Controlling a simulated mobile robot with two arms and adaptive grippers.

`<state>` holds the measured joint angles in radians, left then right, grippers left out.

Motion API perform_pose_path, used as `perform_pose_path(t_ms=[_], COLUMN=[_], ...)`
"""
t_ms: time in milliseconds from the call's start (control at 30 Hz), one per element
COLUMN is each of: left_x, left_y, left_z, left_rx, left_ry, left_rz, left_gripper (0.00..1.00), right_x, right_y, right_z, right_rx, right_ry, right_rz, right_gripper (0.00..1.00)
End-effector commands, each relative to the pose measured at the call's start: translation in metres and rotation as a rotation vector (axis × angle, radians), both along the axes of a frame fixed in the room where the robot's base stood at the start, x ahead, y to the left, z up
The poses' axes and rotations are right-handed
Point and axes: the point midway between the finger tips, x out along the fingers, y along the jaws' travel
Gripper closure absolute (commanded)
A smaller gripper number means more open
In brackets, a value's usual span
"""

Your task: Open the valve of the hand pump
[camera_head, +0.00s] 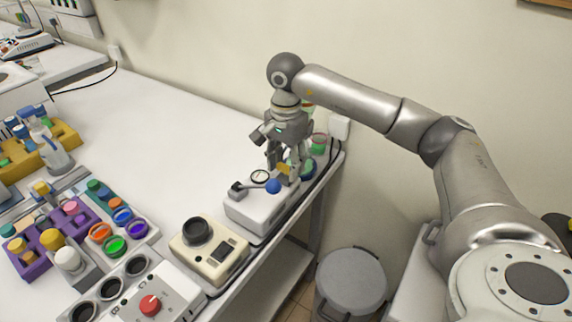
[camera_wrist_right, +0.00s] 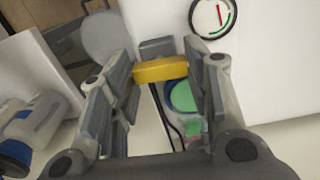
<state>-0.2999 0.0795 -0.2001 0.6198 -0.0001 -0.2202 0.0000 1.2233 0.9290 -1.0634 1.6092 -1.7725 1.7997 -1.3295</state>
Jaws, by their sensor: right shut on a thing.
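The hand pump (camera_head: 250,213) is a white box near the right end of the bench, with a round gauge (camera_head: 260,177) and a lever with a blue ball (camera_head: 273,186). Its valve has a yellow handle (camera_head: 284,169), which lies as a bar (camera_wrist_right: 160,69) in the right wrist view. My right gripper (camera_head: 283,173) points down at the far end of the pump. Its two fingers are shut on the yellow handle, one on each side. The gauge face (camera_wrist_right: 212,16) shows beside them. My left gripper is not in view.
A cream device with a black round top (camera_head: 210,250) stands in front of the pump. Green-lidded containers (camera_head: 318,143) stand behind my gripper near the wall. A grey bin (camera_head: 351,283) is below the bench's right edge.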

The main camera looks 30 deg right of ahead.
Motion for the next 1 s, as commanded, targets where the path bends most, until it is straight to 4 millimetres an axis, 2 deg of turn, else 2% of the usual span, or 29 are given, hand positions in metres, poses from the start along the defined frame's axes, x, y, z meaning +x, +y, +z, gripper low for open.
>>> perform_pose_path(t_ms=[633,667,800,1000], left_x=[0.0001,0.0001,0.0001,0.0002], left_y=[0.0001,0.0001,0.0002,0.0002], left_z=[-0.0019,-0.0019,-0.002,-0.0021], left_rx=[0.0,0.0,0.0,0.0], left_ry=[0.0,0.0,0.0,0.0], left_rz=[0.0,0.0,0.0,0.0], left_gripper=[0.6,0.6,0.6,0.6], right_x=[0.0012,0.0012,0.0009,0.0004], right_y=[-0.0008,-0.0008,-0.0006,-0.0003], right_z=[0.0022,0.0022,0.0016,0.0009], right_rx=[0.0,0.0,0.001,0.001], right_ry=[-0.005,-0.005,-0.004,-0.002], right_rz=[0.045,0.045,0.044,0.044], right_gripper=[0.79,0.52,0.34,0.34])
